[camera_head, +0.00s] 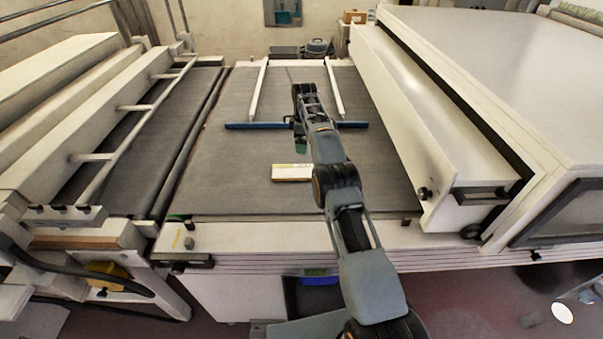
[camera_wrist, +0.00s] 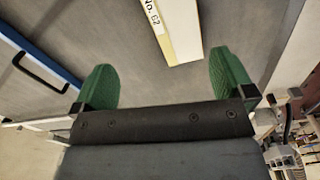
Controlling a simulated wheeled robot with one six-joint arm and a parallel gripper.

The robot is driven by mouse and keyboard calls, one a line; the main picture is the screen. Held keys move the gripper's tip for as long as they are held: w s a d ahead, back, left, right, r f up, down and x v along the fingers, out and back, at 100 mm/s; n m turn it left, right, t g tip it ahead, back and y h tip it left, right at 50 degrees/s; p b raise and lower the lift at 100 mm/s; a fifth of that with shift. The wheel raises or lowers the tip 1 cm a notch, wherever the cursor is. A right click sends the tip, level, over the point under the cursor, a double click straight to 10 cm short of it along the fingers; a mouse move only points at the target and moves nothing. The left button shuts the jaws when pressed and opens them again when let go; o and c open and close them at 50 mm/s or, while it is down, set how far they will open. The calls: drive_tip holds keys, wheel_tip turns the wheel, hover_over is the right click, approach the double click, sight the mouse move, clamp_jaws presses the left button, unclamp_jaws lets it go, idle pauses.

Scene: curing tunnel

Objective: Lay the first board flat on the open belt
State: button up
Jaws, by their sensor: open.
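A small pale board (camera_head: 292,172) with a yellowish strip appears to lie flat on the grey open belt (camera_head: 235,150), near the belt's front half. In the wrist view the board (camera_wrist: 180,38) shows a white label reading "No. 62". My gripper (camera_head: 300,142) is above the belt, behind the board in the head view. In the wrist view my gripper's green fingertips (camera_wrist: 163,72) are wide apart with nothing between them. The near end of the board points toward the gap, apart from both fingers. The height of the fingers above the belt is hard to tell.
A blue bar (camera_head: 243,126) crosses the belt behind the board, carried by two white rails; it has a black handle (camera_wrist: 40,72) in the wrist view. A white housing (camera_head: 440,130) stands on the right, and a roller and rail (camera_head: 135,130) on the left. The belt around the board is clear.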

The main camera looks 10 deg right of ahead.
drive_tip(key=n, duration=0.2)
drive_tip(key=b, duration=0.5)
hover_over(304, 170)
wheel_tip(304, 170, down, 6)
drive_tip(key=shift+s+f+p, duration=0.15)
drive_tip(key=shift+f+p, duration=0.4)
drive_tip(key=shift+f, duration=3.25)
drive_tip(key=shift+c, duration=0.5)
drive_tip(key=c, duration=0.8)
drive_tip(key=shift+r, duration=0.1)
